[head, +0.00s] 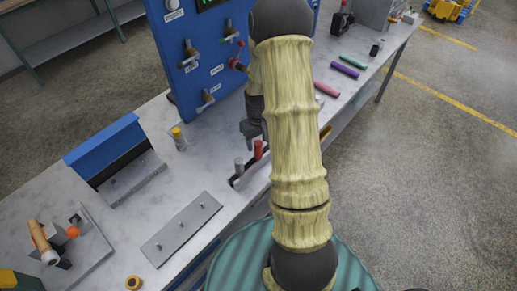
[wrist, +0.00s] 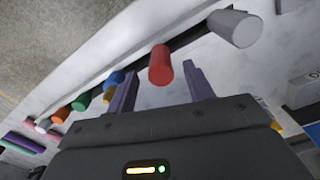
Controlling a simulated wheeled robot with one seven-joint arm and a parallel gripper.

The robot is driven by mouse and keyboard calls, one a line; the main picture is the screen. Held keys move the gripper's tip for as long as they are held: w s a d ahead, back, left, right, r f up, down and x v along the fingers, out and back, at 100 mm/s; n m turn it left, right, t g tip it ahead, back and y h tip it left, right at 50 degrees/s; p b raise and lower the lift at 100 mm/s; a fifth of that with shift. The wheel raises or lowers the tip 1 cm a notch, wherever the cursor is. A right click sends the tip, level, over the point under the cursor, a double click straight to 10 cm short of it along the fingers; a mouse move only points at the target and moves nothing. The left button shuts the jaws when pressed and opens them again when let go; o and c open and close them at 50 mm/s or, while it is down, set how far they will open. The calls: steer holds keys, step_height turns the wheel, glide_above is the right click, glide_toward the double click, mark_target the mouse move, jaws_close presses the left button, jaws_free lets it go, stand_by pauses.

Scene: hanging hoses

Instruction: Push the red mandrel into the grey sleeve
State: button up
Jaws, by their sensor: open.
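The red mandrel (head: 259,149) is a short red cylinder beside a dark strip near the bench's front edge. It also shows in the wrist view (wrist: 160,65), framed between my two purple fingers. The grey sleeve (head: 239,167) is a pale grey cylinder just left of the mandrel and apart from it; in the wrist view (wrist: 235,28) it lies to the right. My gripper (wrist: 159,72) is open, with nothing seen held. In the head view its dark jaws (head: 250,130) are close above the mandrel, partly hidden by my arm. Whether the fingers touch the mandrel cannot be told.
A blue panel (head: 185,85) with handles stands behind. A metal plate with pegs (head: 180,230), a blue-backed holder (head: 105,145) and a yellow-topped cylinder (head: 179,138) lie left. Pink (head: 326,88), purple (head: 345,70) and green (head: 353,61) rods lie right. Some bench is hidden by my arm.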

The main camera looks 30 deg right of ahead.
mark_target(259, 150)
steer(key=shift+f, duration=0.1)
steer(key=shift+s+a+f+p, duration=0.1)
steer(key=shift+f+p, duration=0.35)
steer(key=shift+f, duration=0.8)
steer(key=shift+s+f+p, duration=0.1)
steer(key=shift+f+p, duration=0.35)
steer(key=shift+f, duration=0.8)
steer(key=c, duration=1.1)
